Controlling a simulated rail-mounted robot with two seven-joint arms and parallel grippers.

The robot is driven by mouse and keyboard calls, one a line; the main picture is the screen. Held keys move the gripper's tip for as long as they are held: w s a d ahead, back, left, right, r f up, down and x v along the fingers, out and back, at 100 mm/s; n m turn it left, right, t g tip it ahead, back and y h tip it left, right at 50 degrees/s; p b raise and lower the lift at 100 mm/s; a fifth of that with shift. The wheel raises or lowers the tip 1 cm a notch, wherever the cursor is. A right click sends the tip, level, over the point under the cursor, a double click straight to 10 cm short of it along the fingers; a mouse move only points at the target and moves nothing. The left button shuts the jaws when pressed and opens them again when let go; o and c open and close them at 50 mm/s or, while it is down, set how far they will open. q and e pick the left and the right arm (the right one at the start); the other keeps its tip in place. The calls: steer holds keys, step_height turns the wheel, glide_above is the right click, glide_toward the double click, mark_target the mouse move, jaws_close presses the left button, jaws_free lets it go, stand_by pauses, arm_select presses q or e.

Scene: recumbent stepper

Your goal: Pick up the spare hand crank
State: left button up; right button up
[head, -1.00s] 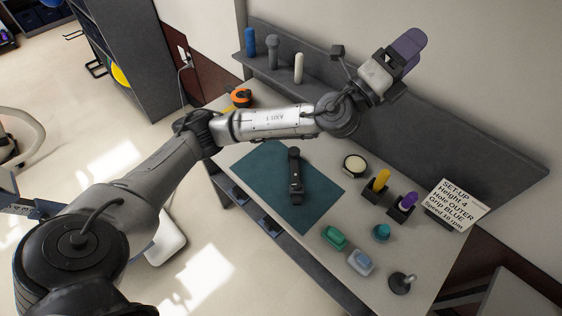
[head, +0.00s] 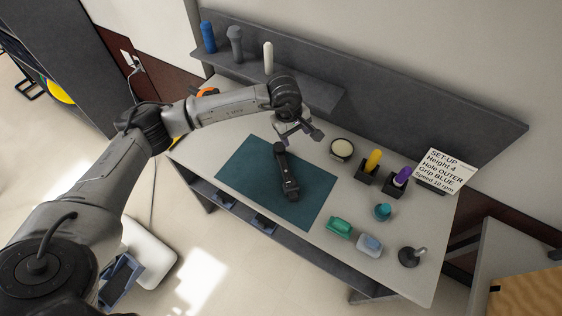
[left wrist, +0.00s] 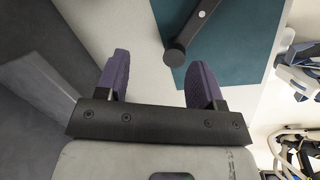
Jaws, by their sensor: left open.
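The black hand crank (head: 283,172) lies on the teal mat (head: 240,170) on the workbench. In the left wrist view the crank (left wrist: 190,32) shows at the top, running out of the frame, with a round end just beyond my fingers. My left gripper (left wrist: 160,62) is open, its two purple fingers apart with nothing between them. In the head view the left gripper (head: 297,130) is above the bench, just beyond the mat's far edge and beside the far end of the crank; its fingers are mostly hidden. My right gripper is not in view.
A shelf (head: 320,95) with blue, grey and white grips runs along the back. To the right stand a round pale-topped disc (head: 342,149), yellow (head: 373,161) and purple (head: 402,177) grips in holders, and a set-up card (head: 446,171).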

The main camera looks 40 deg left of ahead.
mark_target(283, 163)
arm_select(q)
steer(key=s+f+m, duration=0.1)
steer(key=f, duration=0.3)
steer(key=a+f+m+g+y, duration=0.1)
steer(key=f, duration=0.4)
steer(key=s+a+f+m, duration=0.1)
steer(key=f, duration=0.4)
steer(key=shift+s+f+g, duration=0.1)
steer(key=shift+s+g, duration=0.2)
steer(key=shift+g, duration=0.1)
steer(key=shift+c, duration=0.2)
jaws_close()
